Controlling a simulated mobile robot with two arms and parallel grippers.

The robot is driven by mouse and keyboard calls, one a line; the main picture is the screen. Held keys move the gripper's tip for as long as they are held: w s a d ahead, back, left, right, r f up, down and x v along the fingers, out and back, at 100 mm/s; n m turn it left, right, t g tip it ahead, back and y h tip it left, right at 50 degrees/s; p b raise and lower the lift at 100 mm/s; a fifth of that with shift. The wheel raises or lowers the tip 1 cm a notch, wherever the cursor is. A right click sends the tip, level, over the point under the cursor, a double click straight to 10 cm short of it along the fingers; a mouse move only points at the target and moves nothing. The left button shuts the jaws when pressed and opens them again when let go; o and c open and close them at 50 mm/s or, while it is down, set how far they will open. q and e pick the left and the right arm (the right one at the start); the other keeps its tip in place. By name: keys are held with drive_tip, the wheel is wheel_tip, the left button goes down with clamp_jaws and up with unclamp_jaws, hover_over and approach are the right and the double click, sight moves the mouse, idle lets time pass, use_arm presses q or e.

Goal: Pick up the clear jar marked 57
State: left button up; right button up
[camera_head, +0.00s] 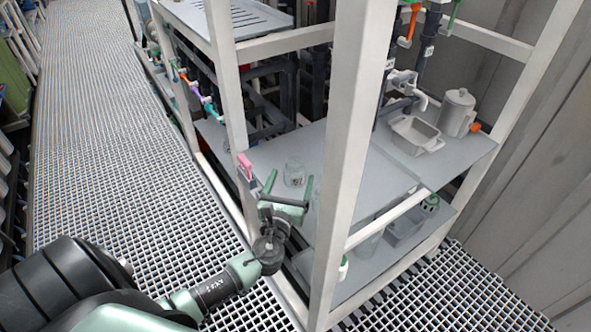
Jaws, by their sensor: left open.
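A small clear jar (294,172) stands upright on the grey shelf of the white frame. It has a dark marking low on its side, too small to read, so I cannot tell whether it says 57. My left gripper (288,187) is open and empty just in front of the jar, with its fingers pointing toward the shelf. The jar is apart from the fingers, as far as I can tell. My right gripper is not in view.
White posts (345,150) of the frame stand close to the right of my left gripper. A pink item (244,166) is at the shelf's left edge. A grey tray (415,135) and a grey lidded container (457,112) stand on the right shelf. Grating floor lies left.

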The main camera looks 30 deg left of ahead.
sight(294, 174)
use_arm(q)
drive_tip(key=shift+x, duration=1.25)
drive_tip(key=shift+w+a+f, duration=0.15)
drive_tip(key=shift+w+a, duration=0.1)
drive_tip(key=shift+w, duration=0.35)
drive_tip(key=x, duration=0.3)
drive_tip(key=shift+w+a+f, duration=0.2)
drive_tip(key=shift+f, duration=0.05)
drive_tip(key=shift+w+a, duration=0.15)
drive_tip(key=shift+w, duration=0.35)
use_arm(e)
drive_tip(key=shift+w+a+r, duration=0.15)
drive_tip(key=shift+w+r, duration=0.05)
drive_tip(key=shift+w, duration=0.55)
use_arm(q)
drive_tip(key=c, duration=1.4)
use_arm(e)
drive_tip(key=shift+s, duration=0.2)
use_arm(q)
drive_tip(key=shift+c, duration=0.2)
